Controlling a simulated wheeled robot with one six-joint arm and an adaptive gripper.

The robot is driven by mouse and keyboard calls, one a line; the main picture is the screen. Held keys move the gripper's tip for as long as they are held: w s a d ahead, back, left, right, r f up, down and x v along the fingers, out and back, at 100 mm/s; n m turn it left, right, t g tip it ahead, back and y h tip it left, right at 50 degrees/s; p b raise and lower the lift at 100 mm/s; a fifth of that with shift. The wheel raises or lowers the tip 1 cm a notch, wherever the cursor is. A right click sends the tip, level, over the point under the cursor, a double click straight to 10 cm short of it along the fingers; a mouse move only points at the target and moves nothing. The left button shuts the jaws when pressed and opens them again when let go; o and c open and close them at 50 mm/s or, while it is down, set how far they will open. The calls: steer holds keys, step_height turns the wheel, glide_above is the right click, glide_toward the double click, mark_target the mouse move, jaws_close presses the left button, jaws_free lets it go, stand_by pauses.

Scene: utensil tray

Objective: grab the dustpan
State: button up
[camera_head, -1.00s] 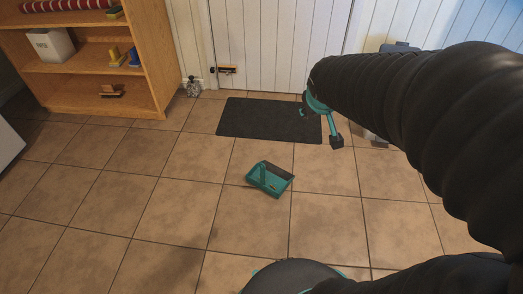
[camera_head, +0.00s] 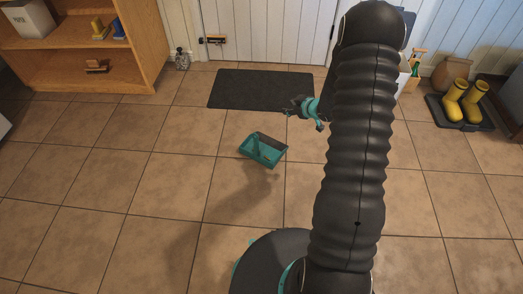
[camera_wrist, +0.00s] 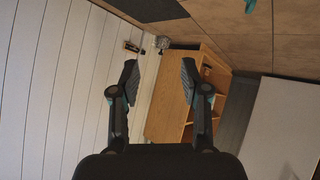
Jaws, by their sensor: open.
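The teal dustpan (camera_head: 263,150) lies on the tiled floor near the middle of the head view, in front of the dark mat. My gripper (camera_head: 300,108) is above the floor, up and to the right of the dustpan in the head view, and apart from it. In the wrist view my gripper (camera_wrist: 160,80) has its two fingers spread wide with nothing between them. A small teal piece (camera_wrist: 250,5) shows at the top edge of the wrist view and may be part of the dustpan.
A dark mat (camera_head: 262,90) lies before the white door (camera_head: 265,30). A wooden shelf (camera_head: 145,45) stands at the left. Yellow boots (camera_head: 453,100) stand on a tray at the right. The floor around the dustpan is clear.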

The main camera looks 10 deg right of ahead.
steer(key=s+a+f+y, duration=0.2)
steer(key=s+f+y, duration=0.1)
steer(key=f, duration=0.8)
steer(key=n+y, duration=0.1)
steer(key=y, duration=0.2)
glide_toward(256, 145)
steer(key=x, duration=0.3)
steer(key=b+x, duration=0.1)
steer(key=x, duration=0.7)
steer(key=shift+w+d+f+b, duration=0.1)
steer(key=shift+d+f+b, duration=0.2)
steer(key=shift+d+f, duration=0.1)
steer(key=shift+r, duration=0.1)
jaws_close()
